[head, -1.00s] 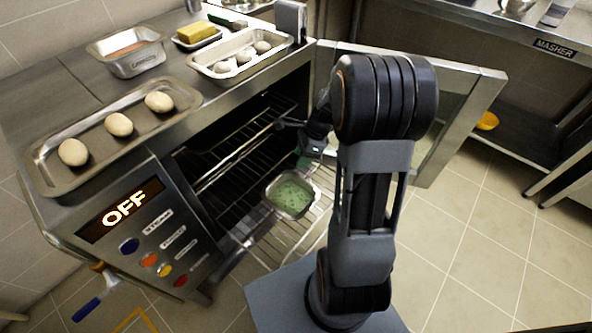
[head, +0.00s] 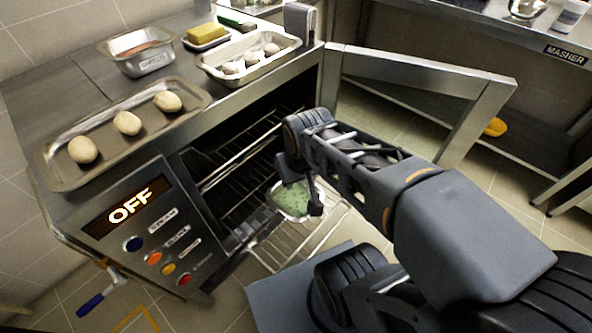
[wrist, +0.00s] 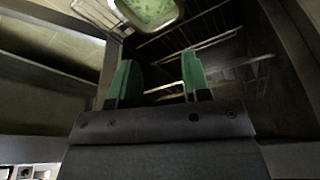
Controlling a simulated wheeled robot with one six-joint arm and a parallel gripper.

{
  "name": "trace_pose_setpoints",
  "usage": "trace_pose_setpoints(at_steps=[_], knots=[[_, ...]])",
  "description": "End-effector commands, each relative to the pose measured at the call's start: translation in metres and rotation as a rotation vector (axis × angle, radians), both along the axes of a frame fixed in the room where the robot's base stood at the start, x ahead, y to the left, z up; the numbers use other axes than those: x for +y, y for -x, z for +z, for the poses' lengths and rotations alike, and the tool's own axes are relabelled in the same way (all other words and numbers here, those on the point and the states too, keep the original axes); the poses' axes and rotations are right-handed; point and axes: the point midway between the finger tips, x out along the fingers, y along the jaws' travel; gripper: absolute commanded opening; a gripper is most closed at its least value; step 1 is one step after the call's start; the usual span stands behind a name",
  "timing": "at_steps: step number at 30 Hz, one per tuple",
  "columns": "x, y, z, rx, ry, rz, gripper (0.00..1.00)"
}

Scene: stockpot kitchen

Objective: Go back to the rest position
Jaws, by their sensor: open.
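My gripper shows in the wrist view (wrist: 160,80) with its two green fingertips apart and nothing between them. In the head view the arm reaches toward the open oven, and its wrist hides the fingertips. A metal pan with green contents (head: 291,203) sits on the oven's pulled-out wire rack (head: 322,232), partly behind my wrist. The pan also shows in the wrist view (wrist: 148,10) at the top edge, apart from the fingertips.
The oven door (head: 465,125) stands open to the right of my arm. On the oven top are a tray (head: 60,172) with three pale dough balls, a second tray (head: 262,82), a metal container (head: 150,66) and a yellow block (head: 205,33). The oven display (head: 128,207) reads OFF.

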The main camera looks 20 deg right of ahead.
Motion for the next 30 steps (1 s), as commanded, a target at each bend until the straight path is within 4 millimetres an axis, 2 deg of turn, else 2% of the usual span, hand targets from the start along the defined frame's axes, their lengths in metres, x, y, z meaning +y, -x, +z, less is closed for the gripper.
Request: trace_pose_setpoints(at_steps=[5, 8, 11, 14, 21, 24, 27, 30], knots=[[0.000, -0.002, 0.011, -0.007, -0.001, -0.004, 0.43], [-0.001, -0.005, 0.029, -0.021, -0.002, -0.008, 0.43], [-0.002, -0.010, 0.056, -0.044, -0.003, -0.013, 0.43], [-0.003, -0.016, 0.091, -0.073, -0.003, -0.020, 0.43], [-0.006, -0.032, 0.197, -0.162, -0.005, -0.038, 0.43], [-0.004, -0.029, 0.234, -0.165, -0.008, -0.035, 0.43], [0.000, -0.016, 0.253, -0.129, -0.011, -0.020, 0.43], [0.003, -0.004, 0.260, -0.090, -0.014, -0.004, 0.43]])
